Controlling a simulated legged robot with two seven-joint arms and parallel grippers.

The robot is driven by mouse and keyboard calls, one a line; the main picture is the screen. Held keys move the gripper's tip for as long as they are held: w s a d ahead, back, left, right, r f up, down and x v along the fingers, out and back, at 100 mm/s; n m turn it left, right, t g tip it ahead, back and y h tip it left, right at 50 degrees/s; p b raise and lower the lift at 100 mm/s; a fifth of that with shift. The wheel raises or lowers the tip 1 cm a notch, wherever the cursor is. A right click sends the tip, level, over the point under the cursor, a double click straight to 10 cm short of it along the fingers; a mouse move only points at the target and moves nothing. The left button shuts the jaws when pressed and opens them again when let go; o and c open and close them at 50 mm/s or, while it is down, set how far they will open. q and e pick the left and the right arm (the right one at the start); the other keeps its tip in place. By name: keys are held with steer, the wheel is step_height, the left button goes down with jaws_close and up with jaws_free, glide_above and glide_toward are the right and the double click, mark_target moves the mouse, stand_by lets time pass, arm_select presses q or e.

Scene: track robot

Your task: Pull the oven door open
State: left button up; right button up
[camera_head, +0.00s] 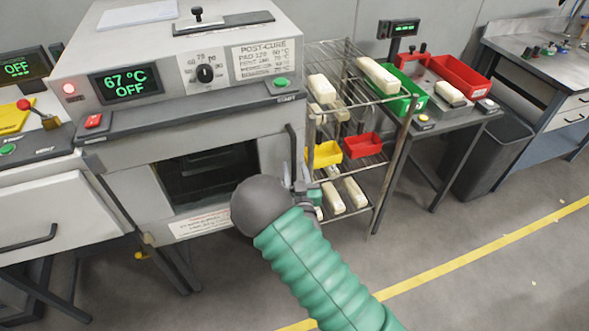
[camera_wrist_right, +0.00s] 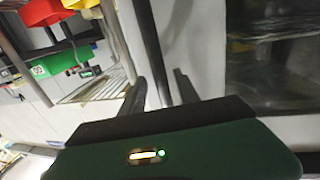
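The oven (camera_head: 150,70) stands at the left in the head view, its display reading 67 °C OFF. Its light grey door (camera_head: 132,190) with a dark window (camera_head: 205,172) looks shut. The dark upright handle (camera_head: 292,145) is at the door's right side; in the right wrist view the handle (camera_wrist_right: 151,45) runs down between my fingers. My right gripper (camera_head: 300,187) is at the handle's lower part. In the wrist view its fingers (camera_wrist_right: 162,90) stand apart on either side of the bar, with a small gap showing at the right. My left gripper is not in view.
A wire rack (camera_head: 350,100) with pale blocks and coloured bins stands close right of the oven. A grey cabinet (camera_head: 55,215) with a handle is at the left. Open floor (camera_head: 450,240) with a yellow line lies at the front right.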

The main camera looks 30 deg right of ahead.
steer(key=shift+d, duration=0.15)
steer(key=shift+a, duration=0.25)
steer(key=shift+a+r, duration=0.15)
steer(key=shift+a, duration=0.1)
steer(key=c, duration=0.5)
steer(key=shift+c, duration=1.1)
steer(key=shift+d, duration=0.2)
jaws_close()
steer(key=shift+a, duration=0.1)
